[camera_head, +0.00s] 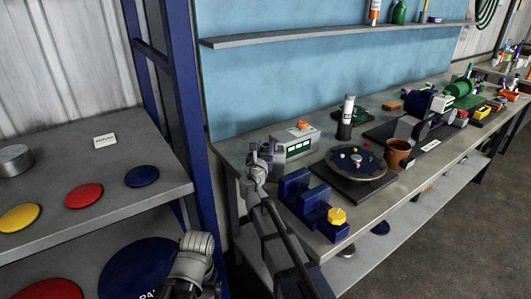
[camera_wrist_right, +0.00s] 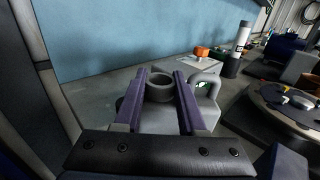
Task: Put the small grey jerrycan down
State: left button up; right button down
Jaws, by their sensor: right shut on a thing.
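My right gripper (camera_head: 258,165) is over the back left end of the workbench (camera_head: 228,148). In the right wrist view, its two purple fingers (camera_wrist_right: 160,98) are shut on the small grey jerrycan (camera_wrist_right: 211,108). The round grey neck lies between the fingers, and the loop handle and part of the body show beyond the right finger. In the head view the jerrycan is mostly hidden by the gripper. I cannot tell whether its base touches the bench. A grey joint of my left arm shows at the bottom; its fingers are not visible.
A pale box (camera_head: 296,146) with an orange knob stands just right of my right gripper. A blue stepped block (camera_head: 300,195) and a round dark turntable (camera_head: 355,180) are nearer the front. A blue post (camera_head: 185,110) stands left. Little bench shows clear around the gripper.

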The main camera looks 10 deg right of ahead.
jog(key=shift+r, duration=0.1)
jog(key=shift+f, duration=0.25)
jog(key=shift+c, duration=2.4)
grip_release()
jog(key=shift+r, duration=0.25)
jog(key=v, duration=1.2)
